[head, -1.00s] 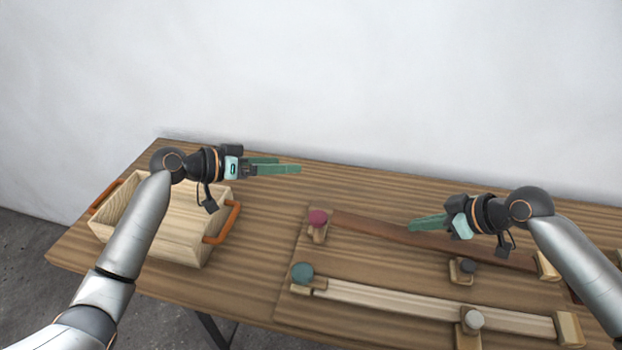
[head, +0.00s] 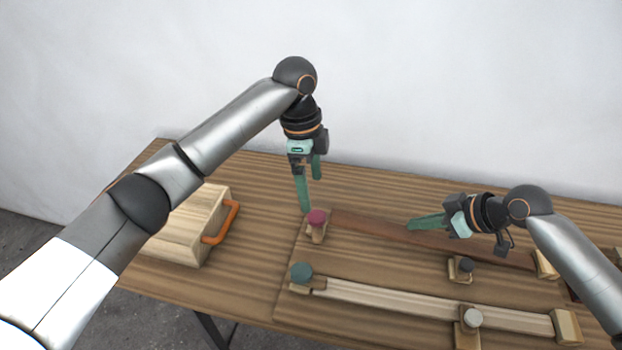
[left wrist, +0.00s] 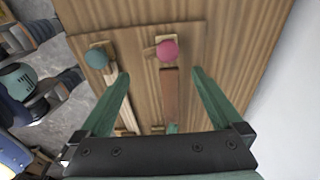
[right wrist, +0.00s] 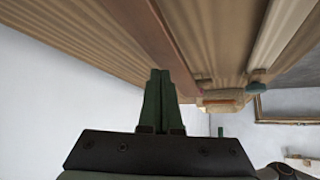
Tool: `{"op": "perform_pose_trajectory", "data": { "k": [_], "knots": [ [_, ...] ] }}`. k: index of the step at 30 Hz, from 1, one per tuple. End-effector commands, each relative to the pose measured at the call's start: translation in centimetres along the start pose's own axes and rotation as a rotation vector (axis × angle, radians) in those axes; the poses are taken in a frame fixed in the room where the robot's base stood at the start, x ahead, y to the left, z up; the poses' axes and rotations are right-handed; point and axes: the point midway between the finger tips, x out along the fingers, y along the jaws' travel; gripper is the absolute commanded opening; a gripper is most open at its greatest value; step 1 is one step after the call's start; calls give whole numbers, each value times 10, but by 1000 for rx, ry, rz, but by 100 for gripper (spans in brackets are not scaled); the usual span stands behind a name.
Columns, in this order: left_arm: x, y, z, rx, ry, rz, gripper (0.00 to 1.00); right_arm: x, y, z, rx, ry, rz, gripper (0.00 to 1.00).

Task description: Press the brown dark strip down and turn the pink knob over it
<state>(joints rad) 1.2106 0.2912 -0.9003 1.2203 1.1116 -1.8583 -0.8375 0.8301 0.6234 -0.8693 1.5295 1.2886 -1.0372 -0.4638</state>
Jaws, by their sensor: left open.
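The brown dark strip (head: 375,228) lies on the board, running from the pink knob (head: 317,216) toward the right. The pink knob sits on a small wooden block at the strip's left end; it also shows in the left wrist view (left wrist: 167,50). My left gripper (head: 309,194) points down, open and empty, just above and behind the pink knob. My right gripper (head: 412,224) has its fingers together at the strip's middle; the strip also shows in the right wrist view (right wrist: 168,45). Whether the fingertips touch the strip cannot be told.
A dark knob (head: 466,264) stands between the strips. A wooden box (head: 190,232) with orange handles is at left.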

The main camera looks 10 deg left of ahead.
Motion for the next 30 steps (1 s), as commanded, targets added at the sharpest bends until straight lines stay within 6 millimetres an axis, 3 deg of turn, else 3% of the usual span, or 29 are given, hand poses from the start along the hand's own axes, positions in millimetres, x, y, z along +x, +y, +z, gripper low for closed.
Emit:
{"op": "perform_pose_trajectory", "data": {
  "k": [15, 21, 30],
  "knots": [
    [92, 1, 0, -2, 3, 3, 100, 0, 0, 0, 0, 0, 0, 0],
    [108, 0, -1, -1, 5, 0, 100, 0, 0, 0, 0, 0, 0, 0],
    [112, 0, -1, -1, 5, 0, 100, 0, 0, 0, 0, 0, 0, 0]
  ]
}}
